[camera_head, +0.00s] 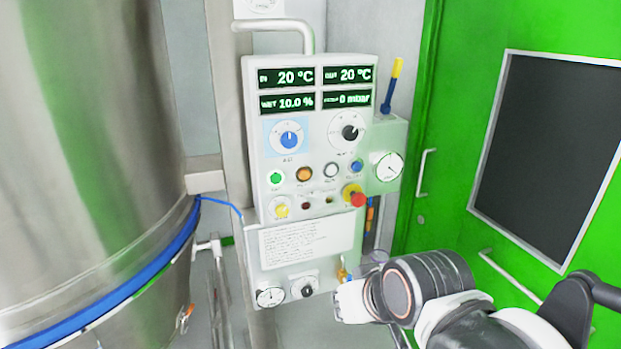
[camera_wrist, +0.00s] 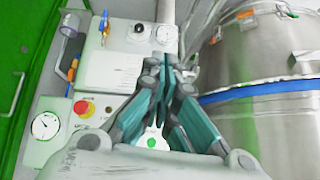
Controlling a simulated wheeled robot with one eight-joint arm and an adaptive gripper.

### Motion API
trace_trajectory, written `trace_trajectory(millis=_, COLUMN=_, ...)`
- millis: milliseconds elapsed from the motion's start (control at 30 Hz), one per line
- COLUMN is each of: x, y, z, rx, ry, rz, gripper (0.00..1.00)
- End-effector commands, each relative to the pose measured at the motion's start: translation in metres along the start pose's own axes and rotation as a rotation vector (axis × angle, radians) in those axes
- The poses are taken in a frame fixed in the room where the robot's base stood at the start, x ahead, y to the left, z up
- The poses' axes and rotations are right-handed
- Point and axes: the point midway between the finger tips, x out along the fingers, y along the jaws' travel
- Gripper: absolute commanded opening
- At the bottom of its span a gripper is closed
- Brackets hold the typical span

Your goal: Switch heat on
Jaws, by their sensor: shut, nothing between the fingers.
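The control panel (camera_head: 313,125) faces me at the centre of the head view. Four displays (camera_head: 315,88) read 20 °C, 20 °C, 10.0 % and 0 mbar. Below are a blue knob (camera_head: 289,139), a black knob (camera_head: 349,131), and green (camera_head: 275,177), orange (camera_head: 304,174), white (camera_head: 331,170) and blue (camera_head: 357,166) buttons. A yellow selector (camera_head: 281,210) sits lower left. The small labels are unreadable, so I cannot tell which is heat. My gripper (camera_wrist: 163,62) is shut and empty before the panel, seen inverted in the wrist view. The green button (camera_wrist: 152,142) shows between its fingers.
A red emergency stop (camera_head: 357,199) and a gauge (camera_head: 388,167) are at the panel's right. Lower gauges (camera_head: 270,297) and a pipe (camera_head: 276,25) are near it. The steel vessel (camera_head: 90,130) stands left, the green door (camera_head: 480,100) right.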

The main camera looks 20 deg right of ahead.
Motion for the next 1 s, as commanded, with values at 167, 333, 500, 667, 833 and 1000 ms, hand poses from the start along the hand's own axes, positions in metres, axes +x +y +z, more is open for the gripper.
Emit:
trace_trajectory(millis=167, x=0.017, y=-0.024, z=-0.04, rx=0.137, ry=0.092, rz=-0.128, gripper=0.0)
trace_trajectory(millis=333, x=0.031, y=-0.04, z=-0.08, rx=0.296, ry=0.193, rz=-0.254, gripper=0.0)
trace_trajectory(millis=500, x=0.041, y=-0.045, z=-0.119, rx=0.465, ry=0.294, rz=-0.364, gripper=0.0)
trace_trajectory(millis=667, x=0.047, y=-0.04, z=-0.151, rx=0.634, ry=0.388, rz=-0.456, gripper=0.0)
trace_trajectory(millis=833, x=0.053, y=-0.025, z=-0.18, rx=0.824, ry=0.484, rz=-0.542, gripper=0.0)
trace_trajectory(millis=1000, x=0.059, y=0.001, z=-0.2, rx=1.022, ry=0.573, rz=-0.612, gripper=0.0)
